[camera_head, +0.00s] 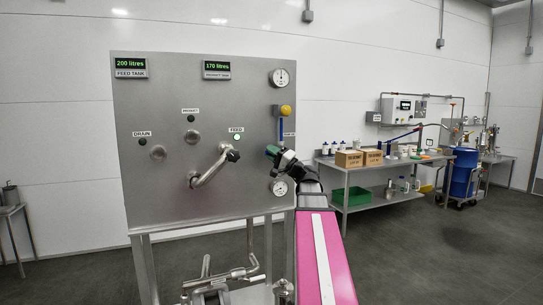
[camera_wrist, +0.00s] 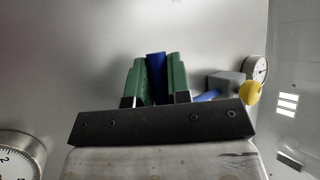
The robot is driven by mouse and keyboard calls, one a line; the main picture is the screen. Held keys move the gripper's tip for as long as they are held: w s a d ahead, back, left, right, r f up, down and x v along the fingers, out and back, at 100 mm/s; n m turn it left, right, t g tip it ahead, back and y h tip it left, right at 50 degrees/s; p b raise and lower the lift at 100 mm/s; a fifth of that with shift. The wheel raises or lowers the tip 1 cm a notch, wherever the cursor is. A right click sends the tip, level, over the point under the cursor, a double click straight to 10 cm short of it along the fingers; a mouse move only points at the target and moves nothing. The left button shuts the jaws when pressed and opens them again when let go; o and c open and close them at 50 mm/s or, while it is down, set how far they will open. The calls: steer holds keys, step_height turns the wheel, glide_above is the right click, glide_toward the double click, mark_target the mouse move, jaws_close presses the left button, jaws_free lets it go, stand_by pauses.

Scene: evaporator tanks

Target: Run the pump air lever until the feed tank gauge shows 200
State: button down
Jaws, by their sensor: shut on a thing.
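The feed tank display (camera_head: 130,64) reads 200 litres in green at the panel's upper left. The pump air lever (camera_head: 281,131) is a blue bar hanging down from a valve with a yellow knob (camera_head: 286,110). My gripper (camera_head: 272,151) has green fingers and is shut on the lever's lower end. In the wrist view, the blue lever (camera_wrist: 156,76) stands between the green fingers, and the yellow knob (camera_wrist: 252,94) is to the right. The label beside the lever is partly hidden.
The grey panel (camera_head: 200,110) also holds a product tank display (camera_head: 217,65) reading 170 litres, two round dials (camera_head: 279,77) and a selector handle (camera_head: 214,168) pointing to the lit FEED lamp (camera_head: 237,137). A bench with boxes (camera_head: 350,158) stands to the right.

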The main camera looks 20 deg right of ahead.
steer(key=shift+r, duration=0.1)
stand_by(0.4)
steer(key=c, duration=1.1)
jaws_free()
steer(key=shift+s+d, duration=0.1)
steer(key=v, duration=1)
steer(key=shift+s+d+f, duration=0.15)
steer(key=shift+f, duration=0.15)
